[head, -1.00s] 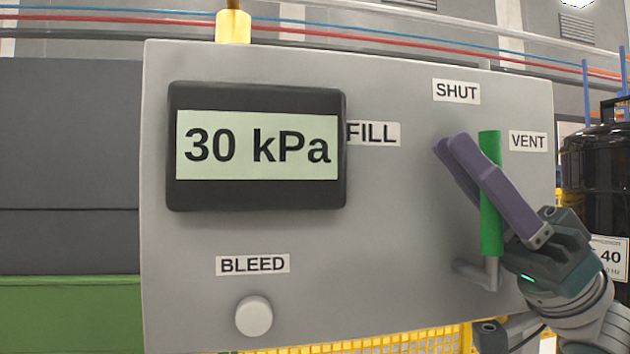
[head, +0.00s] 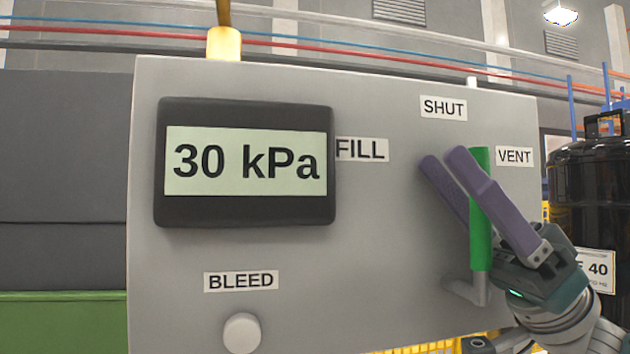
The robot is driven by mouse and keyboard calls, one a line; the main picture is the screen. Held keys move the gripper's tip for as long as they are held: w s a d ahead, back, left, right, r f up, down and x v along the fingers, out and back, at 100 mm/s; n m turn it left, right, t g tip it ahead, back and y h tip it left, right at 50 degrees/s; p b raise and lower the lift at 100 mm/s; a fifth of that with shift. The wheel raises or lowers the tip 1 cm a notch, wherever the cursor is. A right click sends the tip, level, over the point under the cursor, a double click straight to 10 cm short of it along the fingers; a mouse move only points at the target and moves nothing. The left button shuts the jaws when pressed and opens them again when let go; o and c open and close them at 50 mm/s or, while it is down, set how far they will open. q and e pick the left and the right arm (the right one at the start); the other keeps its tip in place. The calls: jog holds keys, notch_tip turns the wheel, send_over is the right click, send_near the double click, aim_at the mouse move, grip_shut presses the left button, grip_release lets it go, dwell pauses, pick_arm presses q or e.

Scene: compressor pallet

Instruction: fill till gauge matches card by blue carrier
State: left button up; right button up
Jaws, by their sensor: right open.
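The gauge (head: 245,162) on the grey panel reads 30 kPa. A green lever handle (head: 481,240) stands upright below and right of the SHUT label (head: 443,107), between the FILL label (head: 361,150) and the VENT label (head: 514,156). My right gripper (head: 442,160) is open, its purple fingers reaching up and left across the handle. The handle shows between the fingers and the palm; I cannot tell whether they touch it. The BLEED label (head: 241,281) is above a round white knob (head: 241,333). No card or blue carrier shows. My left gripper is not in view.
The grey panel (head: 370,270) fills the middle. A black tank (head: 590,190) with a label ending in 40 stands at the right behind it. A lit yellow lamp (head: 224,44) is on top of the panel. Yellow mesh (head: 425,347) shows below.

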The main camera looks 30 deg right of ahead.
aim_at(490, 228)
jog(key=shift+f, duration=0.1)
jog(key=b+v, duration=0.3)
jog(key=v, duration=0.5)
jog(key=shift+d+f+b, duration=0.15)
jog(key=shift+f+b, duration=0.15)
jog(key=shift+b, duration=0.05)
jog(key=shift+s+d+f, duration=0.2)
jog(key=shift+d+f, duration=0.15)
